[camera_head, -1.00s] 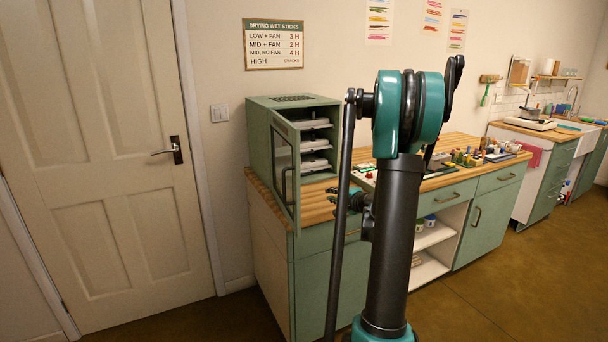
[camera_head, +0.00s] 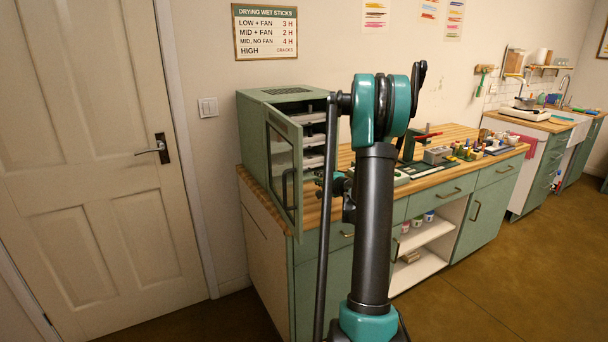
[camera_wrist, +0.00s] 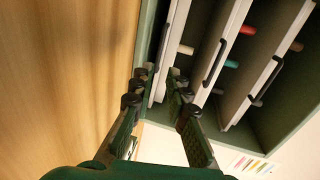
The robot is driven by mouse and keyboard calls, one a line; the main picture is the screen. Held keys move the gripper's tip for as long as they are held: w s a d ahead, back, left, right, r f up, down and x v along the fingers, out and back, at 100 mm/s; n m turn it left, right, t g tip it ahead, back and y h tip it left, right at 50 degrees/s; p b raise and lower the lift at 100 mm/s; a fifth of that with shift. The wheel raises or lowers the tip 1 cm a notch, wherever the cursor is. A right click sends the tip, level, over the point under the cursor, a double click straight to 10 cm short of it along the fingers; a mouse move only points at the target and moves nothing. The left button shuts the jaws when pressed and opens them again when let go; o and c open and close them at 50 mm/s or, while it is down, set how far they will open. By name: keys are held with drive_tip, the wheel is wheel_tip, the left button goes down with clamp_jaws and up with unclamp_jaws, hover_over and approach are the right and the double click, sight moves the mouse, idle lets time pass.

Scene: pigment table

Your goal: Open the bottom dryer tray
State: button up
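The green dryer cabinet (camera_head: 254,133) stands on the left end of the counter with its glazed door (camera_head: 283,175) swung open. Several pale trays (camera_head: 314,140) are stacked inside, partly hidden by my arm in the head view. In the wrist view the cabinet is turned sideways, and the bottom tray (camera_wrist: 174,38) is the pale front nearest the wood. My gripper (camera_wrist: 161,71) is open, its two dark fingers apart, close to the lower part of that front. My gripper shows only partly in the head view.
The wooden countertop (camera_wrist: 60,80) lies close beside my gripper. The open door stands just left of it in the head view. Two upper trays with black handles (camera_wrist: 214,62) hold coloured sticks. Pigment tools and small bottles (camera_head: 465,152) stand further right on the counter.

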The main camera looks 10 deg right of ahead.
drive_tip(key=x, duration=1.1)
drive_tip(key=shift+w, duration=0.1)
clamp_jaws()
